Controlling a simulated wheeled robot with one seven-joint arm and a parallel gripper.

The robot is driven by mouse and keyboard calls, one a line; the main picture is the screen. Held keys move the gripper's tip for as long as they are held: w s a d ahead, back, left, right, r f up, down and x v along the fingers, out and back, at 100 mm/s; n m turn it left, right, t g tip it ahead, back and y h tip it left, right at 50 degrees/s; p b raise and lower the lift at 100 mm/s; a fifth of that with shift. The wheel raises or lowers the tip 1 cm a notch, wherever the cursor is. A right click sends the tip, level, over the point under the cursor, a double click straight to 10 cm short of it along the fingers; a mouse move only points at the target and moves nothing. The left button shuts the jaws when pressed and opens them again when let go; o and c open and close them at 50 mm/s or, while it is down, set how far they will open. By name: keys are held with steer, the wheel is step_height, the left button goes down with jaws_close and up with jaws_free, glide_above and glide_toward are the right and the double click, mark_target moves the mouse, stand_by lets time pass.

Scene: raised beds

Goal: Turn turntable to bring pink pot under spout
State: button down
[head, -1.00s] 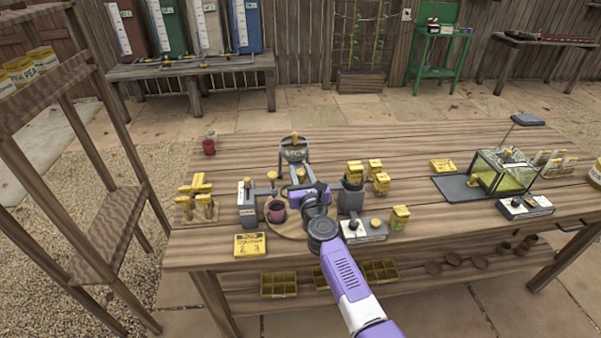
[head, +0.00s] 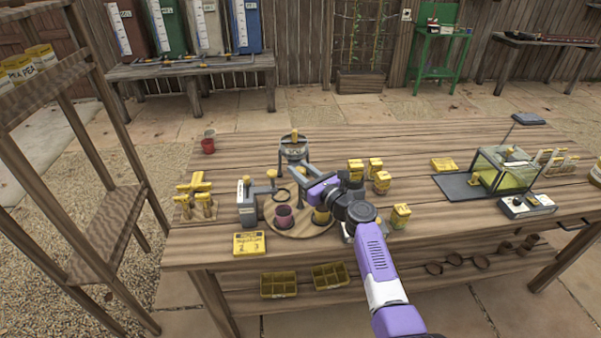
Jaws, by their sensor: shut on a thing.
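The wooden turntable (head: 300,232) lies on the bench's front middle. The pink pot (head: 283,218) stands upright on its left part. A yellow pot (head: 321,216) is on the right part, partly covered by my arm. A grey hopper (head: 294,150) on a stand rises behind the turntable. A dark ring (head: 281,196) on an arm shows just above and behind the pink pot. I cannot make out a spout clearly. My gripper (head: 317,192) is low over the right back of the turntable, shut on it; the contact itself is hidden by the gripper.
Yellow-topped pieces (head: 376,175) stand close to the right of my gripper. A glass case (head: 503,169) is farther right. The bench's back left is mostly clear.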

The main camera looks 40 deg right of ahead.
steer(key=n+y+b, duration=0.2)
steer(key=y, duration=0.1)
steer(key=n+y+b, duration=0.1)
steer(key=n+y, duration=0.1)
steer(key=y, duration=0.1)
steer(key=shift+d+f+g+b, duration=0.15)
steer(key=shift+g+b, duration=0.25)
steer(key=n+g+y+b, duration=0.1)
steer(key=n+y+b, duration=0.1)
steer(key=y, duration=0.1)
steer(key=shift+y+b, duration=0.3)
steer(key=shift+b, duration=0.1)
steer(key=shift+r+n, duration=0.2)
steer(key=shift+n, duration=0.1)
steer(key=c, duration=1)
jaws_free()
steer(key=shift+c, duration=0.2)
step_height(320, 180, up, 20)
steer(key=shift+p, duration=0.35)
